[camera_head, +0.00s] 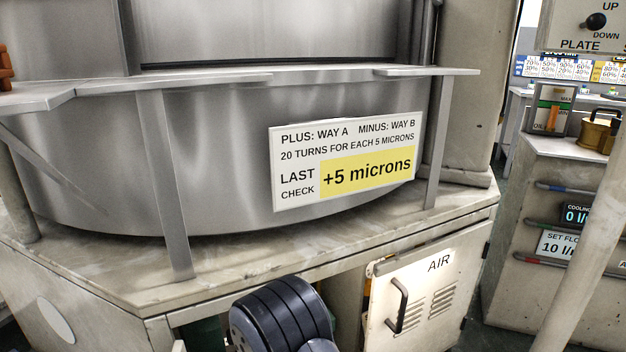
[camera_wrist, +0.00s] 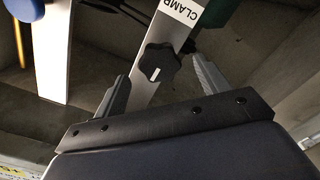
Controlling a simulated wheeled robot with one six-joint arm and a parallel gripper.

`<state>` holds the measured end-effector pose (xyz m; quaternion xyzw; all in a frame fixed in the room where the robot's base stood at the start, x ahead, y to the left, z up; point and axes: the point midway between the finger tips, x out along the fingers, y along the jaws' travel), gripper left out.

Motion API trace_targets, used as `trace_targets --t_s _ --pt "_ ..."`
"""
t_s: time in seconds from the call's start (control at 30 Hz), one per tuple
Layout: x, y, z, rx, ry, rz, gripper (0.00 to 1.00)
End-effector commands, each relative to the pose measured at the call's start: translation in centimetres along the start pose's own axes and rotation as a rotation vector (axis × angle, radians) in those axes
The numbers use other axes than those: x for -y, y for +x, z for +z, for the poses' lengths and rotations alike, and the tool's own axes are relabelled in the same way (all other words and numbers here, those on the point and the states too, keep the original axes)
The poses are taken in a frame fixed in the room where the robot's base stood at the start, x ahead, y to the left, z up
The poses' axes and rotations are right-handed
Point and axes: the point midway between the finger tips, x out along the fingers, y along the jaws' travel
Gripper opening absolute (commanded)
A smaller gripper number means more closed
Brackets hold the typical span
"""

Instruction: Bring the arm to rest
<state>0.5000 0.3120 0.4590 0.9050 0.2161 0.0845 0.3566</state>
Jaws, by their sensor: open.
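My gripper (camera_wrist: 160,68) shows in the wrist view with its two grey fingers spread apart and nothing held between them. A black lobed knob (camera_wrist: 160,63) with a white mark appears between the fingers, on a pale bar (camera_wrist: 150,90) labelled CLAMP. I cannot tell how far the knob lies beyond the fingertips. In the head view, a dark ribbed part of my arm (camera_head: 280,315) is at the lower middle, in front of the machine's base. The gripper itself is hidden in that view.
A large steel drum (camera_head: 200,160) stands on a machine base (camera_head: 120,270), with a sign (camera_head: 345,160) reading +5 microns. A door (camera_head: 425,295) marked AIR, with a handle, is right of my arm. A side cabinet (camera_head: 560,190) with displays stands further right.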

Motion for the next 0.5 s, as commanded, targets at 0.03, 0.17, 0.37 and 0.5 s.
trace_targets --t_s 0.03,0.17,0.37,0.5 --pt "-0.1 -1.1 -0.1 0.003 -0.002 -0.005 0.71" --pt "0.0 -3.7 -0.1 0.003 -0.001 -0.005 0.71" --pt "0.0 -1.9 0.2 -0.002 0.002 0.006 0.71" --pt "0.1 0.9 0.2 -0.003 0.002 0.005 0.71"
